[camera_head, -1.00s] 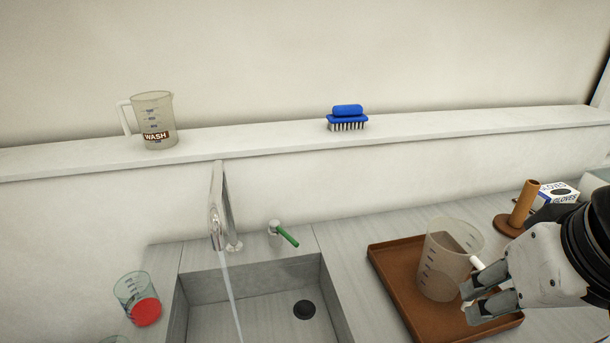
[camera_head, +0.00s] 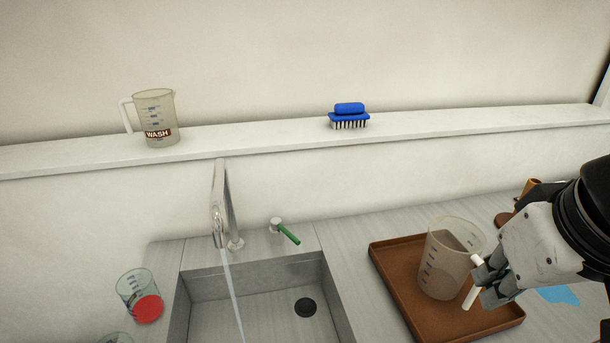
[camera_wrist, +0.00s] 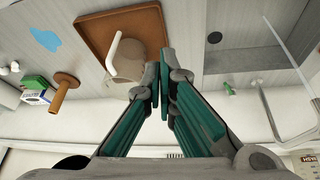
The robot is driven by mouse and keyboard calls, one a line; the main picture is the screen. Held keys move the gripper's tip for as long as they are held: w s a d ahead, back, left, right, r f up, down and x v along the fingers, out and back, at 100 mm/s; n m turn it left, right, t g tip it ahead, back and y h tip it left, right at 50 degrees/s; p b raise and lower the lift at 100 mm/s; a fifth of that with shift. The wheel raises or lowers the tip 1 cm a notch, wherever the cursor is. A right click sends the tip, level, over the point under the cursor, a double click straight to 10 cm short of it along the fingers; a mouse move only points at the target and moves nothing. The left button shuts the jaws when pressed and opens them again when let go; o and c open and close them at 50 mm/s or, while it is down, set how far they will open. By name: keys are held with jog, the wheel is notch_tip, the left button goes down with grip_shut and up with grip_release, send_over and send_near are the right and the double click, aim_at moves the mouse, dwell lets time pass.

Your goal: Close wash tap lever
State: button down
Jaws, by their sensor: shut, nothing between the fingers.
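The wash tap (camera_head: 220,205) stands at the back of the sink, and a stream of water (camera_head: 231,285) runs from its spout. Its green lever (camera_head: 287,233) sits to the right of the spout, slanting down to the right. In the wrist view the lever (camera_wrist: 229,88) shows right of the fingers, near the sink edge. My gripper (camera_head: 481,285) is at the right, beside the handle of a clear jug (camera_head: 440,268), well away from the lever. In the wrist view my gripper (camera_wrist: 163,80) has its fingers together, with nothing between them.
The jug stands on a brown tray (camera_head: 387,275) right of the sink (camera_head: 265,320). A blue patch (camera_head: 558,295) lies on the counter. A WASH jug (camera_head: 157,115) and blue brush (camera_head: 348,115) stand on the ledge. A cup with red contents (camera_head: 140,300) is left. Counter around the lever is clear.

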jog(key=w+a+r+n+g, duration=0.1)
jog(key=w+a+r+n, duration=0.35)
jog(key=w+n, duration=0.35)
jog(key=n+g+h, duration=0.2)
jog(key=n, duration=1.6)
send_over(286, 232)
jog(key=s+a, duration=0.5)
jog(key=s, duration=0.2)
jog(key=s+a+x, duration=0.1)
jog(key=x, duration=0.5)
jog(key=p+x, duration=0.2)
jog(key=x, duration=1.8)
jog(key=shift+w, duration=0.4)
